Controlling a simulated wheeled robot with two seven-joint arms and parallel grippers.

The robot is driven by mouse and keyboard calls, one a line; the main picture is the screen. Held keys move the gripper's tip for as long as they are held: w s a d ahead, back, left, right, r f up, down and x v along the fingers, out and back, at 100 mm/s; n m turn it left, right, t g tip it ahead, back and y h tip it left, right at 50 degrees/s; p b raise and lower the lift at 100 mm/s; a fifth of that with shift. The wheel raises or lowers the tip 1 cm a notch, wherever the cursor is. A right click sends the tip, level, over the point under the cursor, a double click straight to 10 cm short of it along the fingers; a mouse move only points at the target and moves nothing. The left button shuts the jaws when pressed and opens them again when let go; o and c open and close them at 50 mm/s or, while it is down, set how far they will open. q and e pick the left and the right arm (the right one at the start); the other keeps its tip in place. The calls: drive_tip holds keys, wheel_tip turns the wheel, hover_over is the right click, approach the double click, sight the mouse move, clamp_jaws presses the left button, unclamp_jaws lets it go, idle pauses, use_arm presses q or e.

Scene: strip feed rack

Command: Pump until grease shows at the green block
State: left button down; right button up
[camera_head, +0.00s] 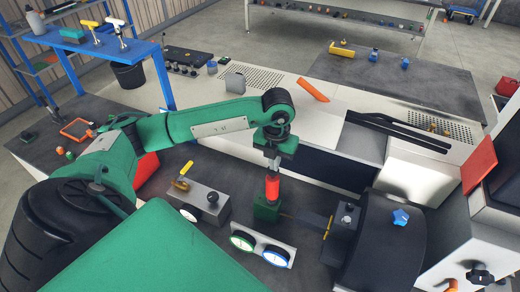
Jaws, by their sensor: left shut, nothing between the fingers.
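A small green block (266,209) sits on the dark work surface at lower centre. A red cylinder (272,187) stands upright on it. My left gripper (272,172) is shut and empty, pointing down at the red cylinder's top. I cannot tell whether the fingers touch it. No grease can be made out on the green block at this size. A grey box (207,203) with a black knob and a yellow lever (183,177) stands left of the block; whether it is the pump is unclear. My right gripper is out of view.
A plate with a green-rimmed gauge (242,240) and a blue-rimmed gauge (276,256) lies in front of the block. A dark grey unit (343,226) and a black curved housing (385,245) stand to its right. A blue rack (98,45) stands at upper left.

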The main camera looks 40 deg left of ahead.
use_arm(q)
drive_tip(key=shift+f+b, duration=0.7)
drive_tip(key=shift+b, duration=0.05)
drive_tip(key=shift+r+p, duration=0.85)
drive_tip(key=shift+r, duration=0.7)
drive_tip(key=shift+f, duration=0.15)
drive_tip(key=shift+f+b, duration=0.6)
drive_tip(key=shift+b, duration=0.25)
